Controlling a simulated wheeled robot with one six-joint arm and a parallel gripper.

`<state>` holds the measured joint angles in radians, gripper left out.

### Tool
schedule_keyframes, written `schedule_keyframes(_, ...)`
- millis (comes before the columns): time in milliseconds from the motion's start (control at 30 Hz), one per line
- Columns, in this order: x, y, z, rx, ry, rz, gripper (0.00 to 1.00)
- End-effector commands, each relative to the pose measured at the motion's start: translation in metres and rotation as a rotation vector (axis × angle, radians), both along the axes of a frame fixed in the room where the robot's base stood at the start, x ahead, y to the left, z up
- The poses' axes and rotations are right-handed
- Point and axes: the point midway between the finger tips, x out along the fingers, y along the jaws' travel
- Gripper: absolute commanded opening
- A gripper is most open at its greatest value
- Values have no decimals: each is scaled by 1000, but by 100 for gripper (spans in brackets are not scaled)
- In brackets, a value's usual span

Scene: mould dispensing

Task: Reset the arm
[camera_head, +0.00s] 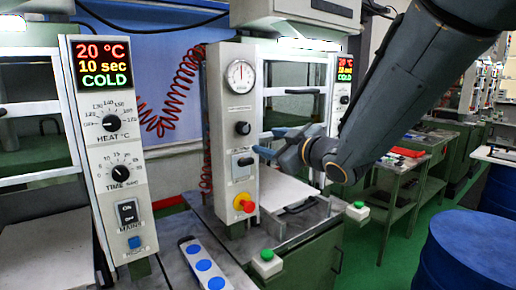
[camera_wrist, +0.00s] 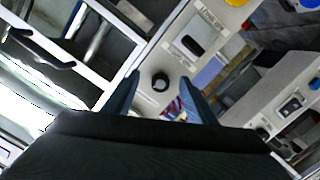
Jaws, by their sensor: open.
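My arm reaches in from the upper right in the head view. My gripper (camera_head: 262,142) is in front of the middle machine's control panel (camera_head: 231,180), near its switch and black knob. The fingers are apart with nothing between them. In the wrist view my gripper (camera_wrist: 158,80) shows two blue fingers spread apart. The panel with a black knob (camera_wrist: 160,82) lies beyond them. I cannot tell whether the fingers touch the panel.
A left machine panel (camera_head: 108,150) reads 20 °C, 10 sec, COLD. A strip with blue discs (camera_head: 204,265) lies on the bench. Green buttons (camera_head: 267,255) stand at the bench edge. A blue drum (camera_head: 470,250) stands at the lower right. Green floor (camera_head: 365,255) is clear between.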

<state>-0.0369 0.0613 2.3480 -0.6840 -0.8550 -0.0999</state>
Motion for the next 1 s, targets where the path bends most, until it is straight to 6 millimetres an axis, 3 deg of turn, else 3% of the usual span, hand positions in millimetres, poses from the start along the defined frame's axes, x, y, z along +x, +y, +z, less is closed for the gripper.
schedule_keyframes(133,-4,-46,-64,-17,234,-194,51)
schedule_keyframes(267,-33,-92,-133,-25,505,-388,51)
schedule_keyframes(367,-74,-119,-182,-22,725,-524,51)
schedule_keyframes(500,-147,-141,-236,-15,1030,-683,51)
schedule_keyframes(600,-198,-145,-259,-3,1219,-764,51)
schedule_keyframes(733,-245,-143,-273,12,1392,-827,51)
schedule_keyframes(833,-264,-142,-277,19,1462,-850,51)
schedule_keyframes(1000,-271,-141,-278,22,1487,-856,51)
